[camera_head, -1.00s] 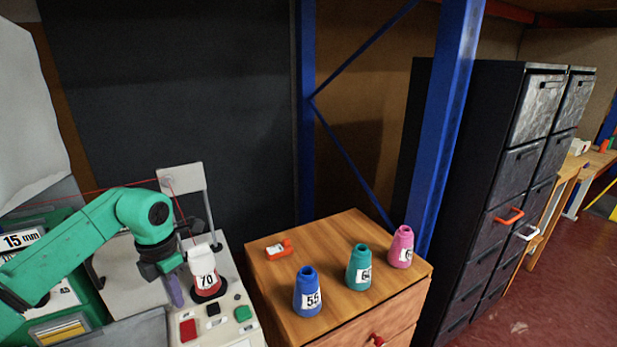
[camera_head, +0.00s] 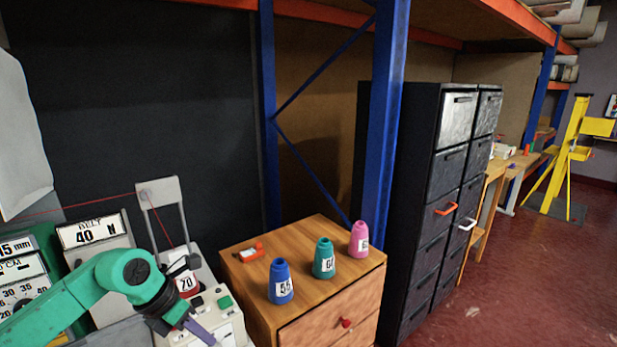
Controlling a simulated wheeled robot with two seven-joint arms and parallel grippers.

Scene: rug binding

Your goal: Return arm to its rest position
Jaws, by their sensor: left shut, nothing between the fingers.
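My left arm, in green, comes in from the lower left of the head view. Its gripper (camera_head: 190,326) is low in front of the white machine and is shut and empty, pointing down and right. A thin red thread runs across to the machine's upright grey frame (camera_head: 161,192). My right gripper is not in view.
A wooden drawer cabinet (camera_head: 300,243) to the right bears a blue cone (camera_head: 280,283), a green cone (camera_head: 324,259), a pink cone (camera_head: 359,240) and a small orange-and-white item (camera_head: 249,252). Blue shelf posts (camera_head: 384,120) and black filing cabinets (camera_head: 428,190) stand behind. Red floor is clear at right.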

